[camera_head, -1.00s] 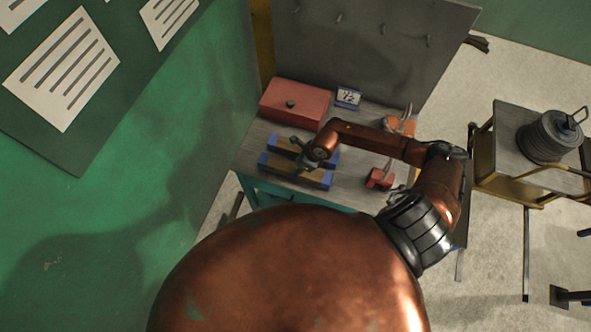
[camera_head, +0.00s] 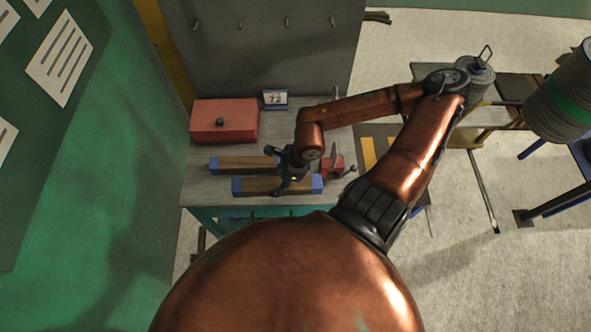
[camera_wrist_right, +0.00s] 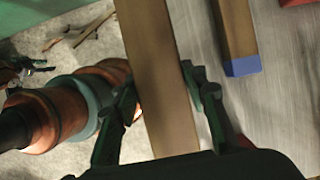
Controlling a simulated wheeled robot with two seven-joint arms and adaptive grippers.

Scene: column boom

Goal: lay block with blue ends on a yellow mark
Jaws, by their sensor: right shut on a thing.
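My right gripper (camera_head: 290,181) is shut on the front wooden block with blue ends (camera_head: 255,186) around its middle. In the right wrist view, the fingers (camera_wrist_right: 163,92) sit on both sides of the held block's brown body (camera_wrist_right: 155,45); its blue ends are outside that view. A second block with blue ends (camera_head: 240,163) lies behind it on the bench; its blue end shows in the right wrist view (camera_wrist_right: 242,66). Yellow marks (camera_head: 368,153) show on a dark surface right of the bench, partly hidden by my right arm. My left gripper is not in view.
The grey bench (camera_head: 200,185) also holds a red box (camera_head: 223,120), a small number sign (camera_head: 275,99) and a red clamp-like thing (camera_head: 333,167) close to the held block's right end. A cable reel (camera_head: 562,105) stands at the far right.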

